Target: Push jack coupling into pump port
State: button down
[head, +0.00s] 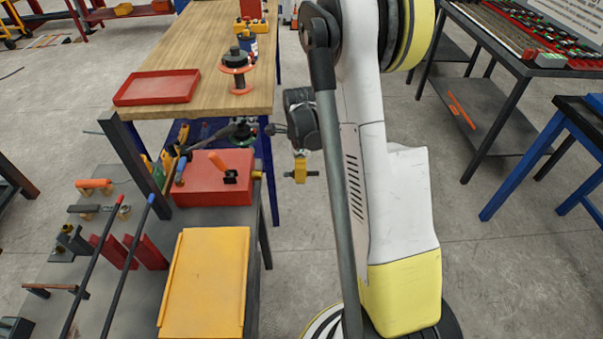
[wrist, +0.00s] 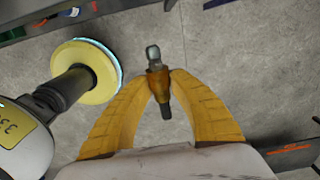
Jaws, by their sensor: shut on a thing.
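The red pump (head: 205,180) sits on the grey bench, with a black lever on its top. A brass-coloured port (head: 256,175) sticks out of its right side. My gripper (head: 300,168) is to the right of the port, past the bench edge and over open floor. Its yellow fingers are shut on the jack coupling (head: 313,173), which lies about level, with a visible gap between it and the port. In the wrist view the coupling (wrist: 155,83) shows a brass body with grey ends, pinched between the fingertips. The port cannot be made out in the wrist view.
A wooden table (head: 205,45) with a red tray (head: 158,87) and a spool (head: 237,68) stands behind the pump. A yellow tray (head: 207,280) lies in front of it. Two dark rods (head: 95,265) lie at left.

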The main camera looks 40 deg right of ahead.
jog(key=shift+w+a, duration=0.75)
jog(key=shift+a, duration=0.35)
jog(key=shift+w+a, duration=0.7)
jog(key=shift+a, duration=0.35)
jog(key=shift+w+a+b, duration=0.4)
jog(key=shift+w+a, duration=0.15)
jog(key=shift+a, duration=0.25)
jog(key=shift+w+a+b, duration=0.35)
jog(key=shift+w+a, duration=0.2)
jog(key=shift+a, duration=0.25)
dwell(1.0)
jog(key=c, duration=1.2)
grip_release()
jog(key=shift+a, duration=0.1)
jog(key=shift+o, duration=0.2)
notch_tip(320, 180, up, 12)
